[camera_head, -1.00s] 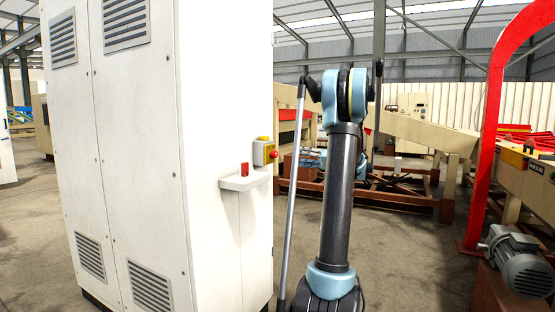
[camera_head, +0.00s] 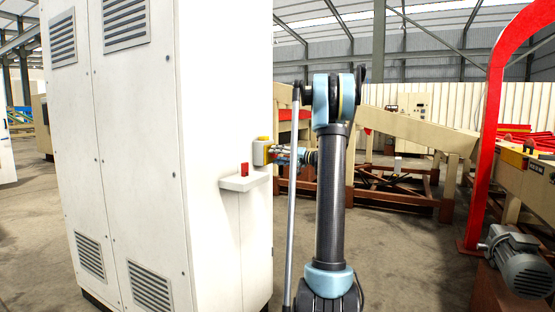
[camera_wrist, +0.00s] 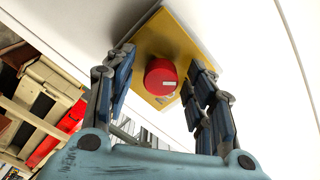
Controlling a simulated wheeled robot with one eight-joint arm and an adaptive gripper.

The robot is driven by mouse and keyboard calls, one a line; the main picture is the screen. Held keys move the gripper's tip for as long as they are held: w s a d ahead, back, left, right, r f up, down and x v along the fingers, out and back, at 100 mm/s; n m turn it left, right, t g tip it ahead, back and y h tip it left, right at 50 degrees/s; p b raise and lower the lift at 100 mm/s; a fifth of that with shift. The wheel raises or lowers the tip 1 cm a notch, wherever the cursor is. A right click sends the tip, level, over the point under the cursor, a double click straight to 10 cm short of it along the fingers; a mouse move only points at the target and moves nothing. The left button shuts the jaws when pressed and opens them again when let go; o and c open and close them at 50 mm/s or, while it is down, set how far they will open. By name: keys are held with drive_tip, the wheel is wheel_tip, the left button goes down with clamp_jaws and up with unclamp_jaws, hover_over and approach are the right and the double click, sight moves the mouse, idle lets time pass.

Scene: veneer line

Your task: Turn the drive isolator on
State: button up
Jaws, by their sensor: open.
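The drive isolator is a red round knob (camera_wrist: 160,76) on a yellow plate (camera_wrist: 150,45), fixed to the white cabinet's side. In the head view its yellow and grey box (camera_head: 262,152) shows on the cabinet's right side, with the knob hidden by my gripper. My gripper (camera_wrist: 156,88) is open, with one finger on each side of the knob in the wrist view. I cannot tell whether the fingers touch it. In the head view my gripper (camera_head: 285,154) points left at the box. The knob has a small pale label near its lower right edge.
The white cabinet (camera_head: 225,90) fills the left. A small white shelf (camera_head: 246,181) with a red item (camera_head: 244,169) juts out just below the isolator. A red arch (camera_head: 488,150) and a grey motor (camera_head: 520,262) stand at right. Concrete floor is open in front.

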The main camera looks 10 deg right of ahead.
drive_tip(key=c, duration=1.1)
drive_tip(key=shift+m, duration=0.3)
drive_tip(key=m, duration=0.9)
drive_tip(key=shift+s, duration=0.1)
drive_tip(key=m, duration=0.4)
drive_tip(key=shift+m, duration=2.1)
